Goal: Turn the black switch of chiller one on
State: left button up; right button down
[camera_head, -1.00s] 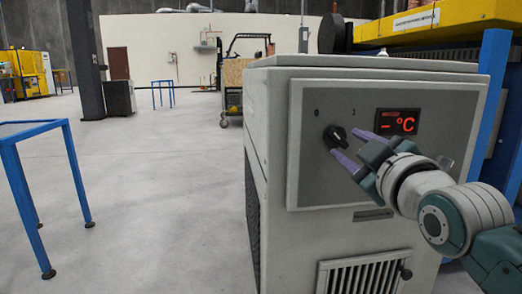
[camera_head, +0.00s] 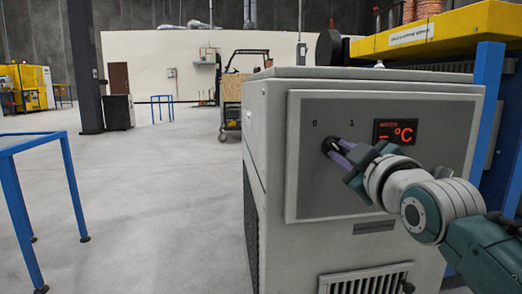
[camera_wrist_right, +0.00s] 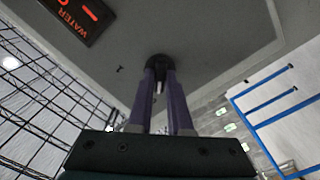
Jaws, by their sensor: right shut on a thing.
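The chiller (camera_head: 300,235) is a grey cabinet standing at the right of centre in the head view. Its front panel has a black switch between the marks 0 and 1, left of a lit red display (camera_head: 396,131). My right gripper (camera_head: 335,150) reaches in from the right with its purple fingers at the switch. In the right wrist view, the fingers are shut on the black switch (camera_wrist_right: 159,62), one on each side. The fingers hide much of the switch in the head view, and I cannot tell its exact setting there. My left gripper is out of view.
A blue-framed table (camera_head: 68,175) stands on the left. A yellow and blue machine (camera_head: 430,30) is close behind the chiller on the right. A forklift (camera_head: 235,90) stands further back. The floor between the table and the chiller is clear.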

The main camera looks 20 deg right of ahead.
dwell(0.4)
jog(key=shift+r+m+p, duration=0.1)
jog(key=shift+m+p, duration=0.2)
jog(key=shift+p, duration=0.05)
jog(key=m+p, duration=0.2)
jog(key=shift+r+m+p, duration=0.1)
jog(key=shift+m+p, duration=0.2)
jog(key=shift+m, duration=0.1)
jog(key=m+p, duration=0.2)
jog(key=m, duration=0.2)
jog(key=m+p, duration=0.2)
jog(key=m, duration=0.6)
jog(key=shift+m, duration=0.4)
jog(key=shift+f+m+p, duration=0.2)
jog(key=shift+m+p, duration=0.1)
jog(key=shift+m, duration=0.5)
